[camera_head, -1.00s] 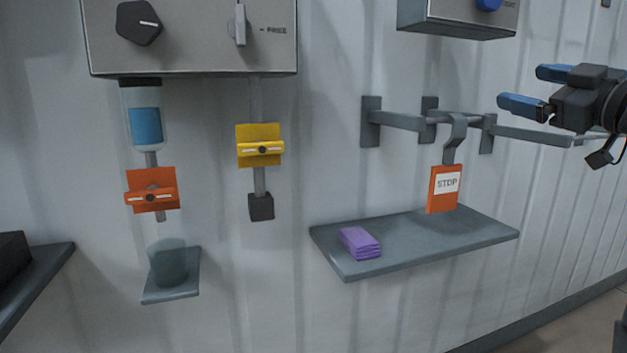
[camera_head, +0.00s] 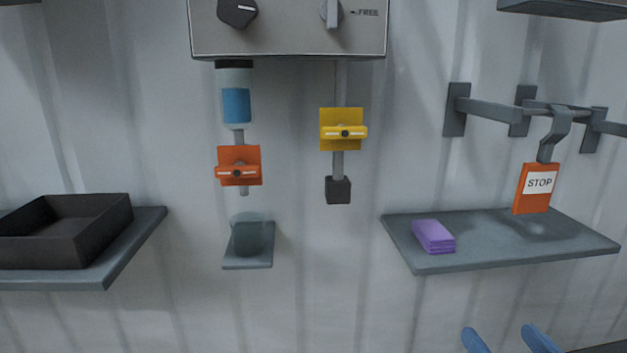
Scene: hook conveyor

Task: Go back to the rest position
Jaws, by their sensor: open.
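My gripper (camera_head: 507,342) is at the bottom right of the head view, below the right shelf. Only its two blue fingertips and a dark edge show; they are spread apart with nothing visible between them. The rest of it is cut off by the frame. It is apart from the shelf and from the orange STOP sign (camera_head: 533,198), which hangs by a grey hook (camera_head: 556,130) from the wall rail.
A grey shelf (camera_head: 500,258) holds a folded purple cloth (camera_head: 433,236). Orange (camera_head: 239,165) and yellow (camera_head: 343,130) valves hang below a grey control box (camera_head: 290,40). A black tray (camera_head: 95,235) sits on the left shelf.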

